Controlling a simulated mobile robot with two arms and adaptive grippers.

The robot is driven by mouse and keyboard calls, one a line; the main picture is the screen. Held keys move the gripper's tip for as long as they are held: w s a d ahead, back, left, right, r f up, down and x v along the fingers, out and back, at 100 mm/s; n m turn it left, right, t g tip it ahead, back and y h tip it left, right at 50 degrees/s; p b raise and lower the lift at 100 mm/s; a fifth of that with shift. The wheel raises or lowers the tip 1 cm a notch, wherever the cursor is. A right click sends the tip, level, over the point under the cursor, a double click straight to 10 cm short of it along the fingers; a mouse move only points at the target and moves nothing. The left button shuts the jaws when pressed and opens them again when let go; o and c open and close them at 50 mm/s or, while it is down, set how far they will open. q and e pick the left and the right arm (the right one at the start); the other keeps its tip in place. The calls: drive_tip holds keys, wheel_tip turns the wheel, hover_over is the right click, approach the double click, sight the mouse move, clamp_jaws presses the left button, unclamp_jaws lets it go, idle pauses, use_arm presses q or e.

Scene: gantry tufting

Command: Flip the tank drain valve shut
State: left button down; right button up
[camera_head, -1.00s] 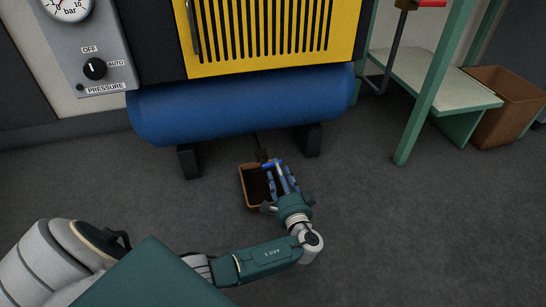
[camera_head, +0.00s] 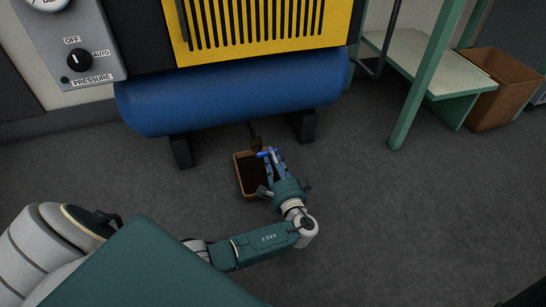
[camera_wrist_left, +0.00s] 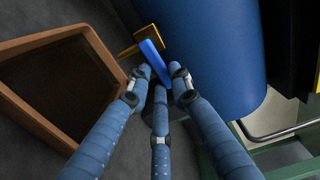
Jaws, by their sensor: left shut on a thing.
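The tank (camera_head: 235,95) is a blue horizontal cylinder below a yellow grille. Its drain valve has a brass body (camera_wrist_left: 140,38) and a blue lever (camera_wrist_left: 154,60), seen in the left wrist view. In the head view the blue lever (camera_head: 265,153) is a small bar below the tank, by the drain tray. My left gripper (camera_head: 271,160) has its blue fingers closed on the lever; they also show in the left wrist view (camera_wrist_left: 161,82). The fingers partly hide the lever's near end. My right gripper is not in view.
A brown open tray (camera_head: 240,178) sits on the floor under the valve, close beside my left gripper; it also shows in the left wrist view (camera_wrist_left: 100,52). Dark tank feet (camera_head: 181,151) stand at either side. A green-legged bench (camera_head: 432,85) and brown bin (camera_head: 500,92) are at right.

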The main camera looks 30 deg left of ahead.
use_arm(q)
drive_tip(key=shift+a+f+m, duration=0.1)
drive_tip(key=shift+f+m, duration=0.05)
drive_tip(key=shift+m, duration=0.25)
drive_tip(key=c, duration=1.5)
unclamp_jaws()
drive_tip(key=shift+c, duration=0.2)
